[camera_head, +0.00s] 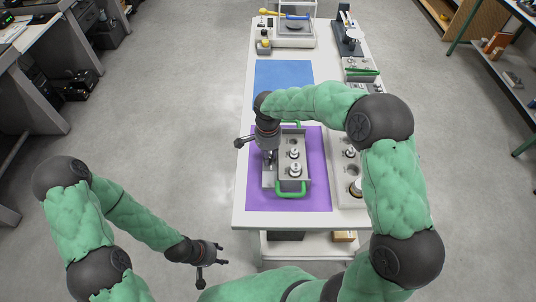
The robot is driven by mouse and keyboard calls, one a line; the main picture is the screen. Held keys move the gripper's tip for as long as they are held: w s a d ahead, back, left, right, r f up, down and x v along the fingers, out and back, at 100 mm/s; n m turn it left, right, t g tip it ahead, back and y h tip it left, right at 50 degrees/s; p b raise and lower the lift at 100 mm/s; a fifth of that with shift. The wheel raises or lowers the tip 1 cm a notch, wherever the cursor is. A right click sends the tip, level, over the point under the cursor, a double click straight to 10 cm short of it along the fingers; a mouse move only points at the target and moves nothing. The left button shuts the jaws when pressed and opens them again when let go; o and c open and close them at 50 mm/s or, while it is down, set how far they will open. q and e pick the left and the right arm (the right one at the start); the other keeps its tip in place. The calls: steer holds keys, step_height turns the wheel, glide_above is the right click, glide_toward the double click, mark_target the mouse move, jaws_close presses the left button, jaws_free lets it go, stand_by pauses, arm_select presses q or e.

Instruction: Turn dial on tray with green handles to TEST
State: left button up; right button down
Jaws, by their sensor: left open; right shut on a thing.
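The grey tray (286,178) with green handles lies on a purple mat (318,200) on the white table. One green handle (291,194) is at its near end, the other (291,124) at its far end. Two shiny knobbed metal pieces (295,168) stand on the tray. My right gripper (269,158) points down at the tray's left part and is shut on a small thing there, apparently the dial. The gripper hides the dial and its marking. My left gripper (212,272) is open and empty, low left of the table.
A blue mat (283,75) lies bare beyond the purple one. A scale (295,35) stands at the table's far end. Another tray with a green handle (362,72) is at the right edge. Shelves (505,65) stand far right.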

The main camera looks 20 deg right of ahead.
steer(key=m, duration=0.5)
steer(key=shift+m+b, duration=0.3)
stand_by(0.4)
steer(key=c, duration=1.3)
jaws_free()
steer(key=shift+o, duration=0.2)
step_height(320, 180, up, 12)
